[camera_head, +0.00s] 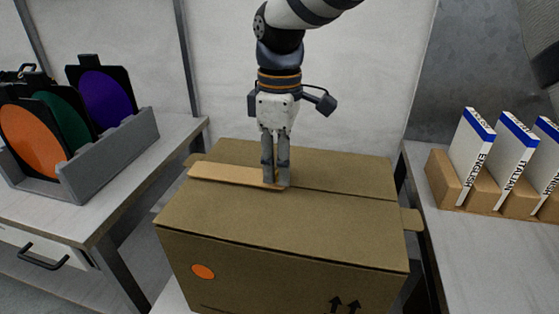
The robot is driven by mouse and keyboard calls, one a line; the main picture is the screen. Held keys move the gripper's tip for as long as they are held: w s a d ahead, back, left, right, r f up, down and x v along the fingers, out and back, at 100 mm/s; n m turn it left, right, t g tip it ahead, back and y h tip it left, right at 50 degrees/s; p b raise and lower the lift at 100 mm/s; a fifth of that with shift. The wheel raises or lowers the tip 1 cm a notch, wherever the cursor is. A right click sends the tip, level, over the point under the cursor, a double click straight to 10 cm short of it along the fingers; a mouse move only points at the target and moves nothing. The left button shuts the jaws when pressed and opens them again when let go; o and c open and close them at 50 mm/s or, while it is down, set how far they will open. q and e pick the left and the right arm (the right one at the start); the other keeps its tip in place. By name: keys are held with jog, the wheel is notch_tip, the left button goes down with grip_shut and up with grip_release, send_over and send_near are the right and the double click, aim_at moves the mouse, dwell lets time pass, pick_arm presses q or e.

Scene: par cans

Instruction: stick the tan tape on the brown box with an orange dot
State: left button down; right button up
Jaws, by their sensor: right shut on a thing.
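The brown box (290,227) stands in the middle of the view, with its top flaps folded nearly flat. An orange dot (203,272) and black arrows are on its front face. The tan tape (232,177) is a flat strip lying along the left part of the seam between the flaps. My right gripper (275,184) comes down from above and is shut on the tape's right end, its fingertips at the box top. The tape's left end reaches toward the box's left edge. Whether the strip is pressed flat against the box all along cannot be told. My left gripper is not in view.
On the left table (165,150), a grey rack (110,150) holds orange, green and purple round filters in black frames. On the right table (480,245), a holder (442,180) carries several white-and-blue booklets, some labelled ENGLISH and ITALIAN. A wall is close behind the box.

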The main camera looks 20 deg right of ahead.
jog(key=shift+f, duration=0.6)
dwell(1.1)
jog(key=o, duration=0.9)
jog(key=shift+r, duration=0.15)
